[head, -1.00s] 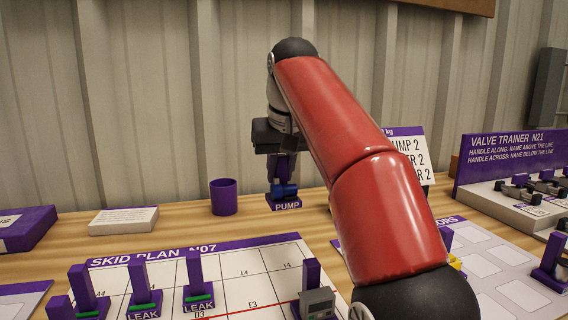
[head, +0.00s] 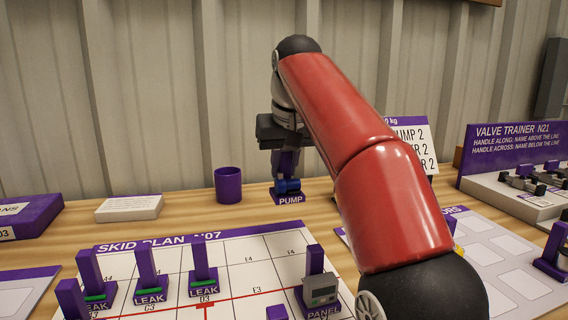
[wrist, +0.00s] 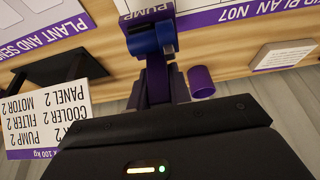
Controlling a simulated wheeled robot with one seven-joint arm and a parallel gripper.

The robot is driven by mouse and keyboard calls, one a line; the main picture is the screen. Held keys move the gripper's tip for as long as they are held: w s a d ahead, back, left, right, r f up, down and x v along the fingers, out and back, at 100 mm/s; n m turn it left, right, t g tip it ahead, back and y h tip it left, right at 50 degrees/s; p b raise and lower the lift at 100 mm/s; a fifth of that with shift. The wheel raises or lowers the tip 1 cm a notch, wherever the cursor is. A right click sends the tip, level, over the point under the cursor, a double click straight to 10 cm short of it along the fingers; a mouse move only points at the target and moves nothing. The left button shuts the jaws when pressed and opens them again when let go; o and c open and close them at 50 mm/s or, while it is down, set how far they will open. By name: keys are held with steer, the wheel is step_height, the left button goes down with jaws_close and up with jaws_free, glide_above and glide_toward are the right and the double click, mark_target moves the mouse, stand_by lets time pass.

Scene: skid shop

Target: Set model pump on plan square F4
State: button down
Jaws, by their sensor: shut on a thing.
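The model pump (head: 289,190) is a blue piece on a purple base labelled PUMP, with a purple upright post. My gripper (head: 284,152) is shut on the post, and the pump hangs upright just beyond the skid plan's far edge. In the wrist view the pump (wrist: 152,35) hangs from the dark gripper (wrist: 158,92). The skid plan N07 (head: 230,258) is a white grid board with red lines and a purple header. Squares E3, E4 and D3 can be read on it. I cannot read an F4 label; my red arm covers the plan's right side.
Several leak models (head: 150,283) stand on the plan's left part, and a panel model (head: 318,287) stands near E3. A purple cup (head: 228,185) is left of the pump. The valve trainer (head: 512,150) and a board of pale squares (head: 490,262) lie right.

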mark_target(284, 190)
steer(key=shift+f, duration=0.1)
stand_by(0.4)
steer(key=shift+f+b, duration=2)
steer(key=shift+f, duration=0.65)
steer(key=shift+f+b, duration=1.2)
steer(key=shift+f, duration=0.6)
steer(key=shift+f, duration=0.7)
steer(key=c, duration=1.2)
jaws_free()
steer(key=shift+r+p, duration=0.6)
steer(key=shift+r, duration=0.05)
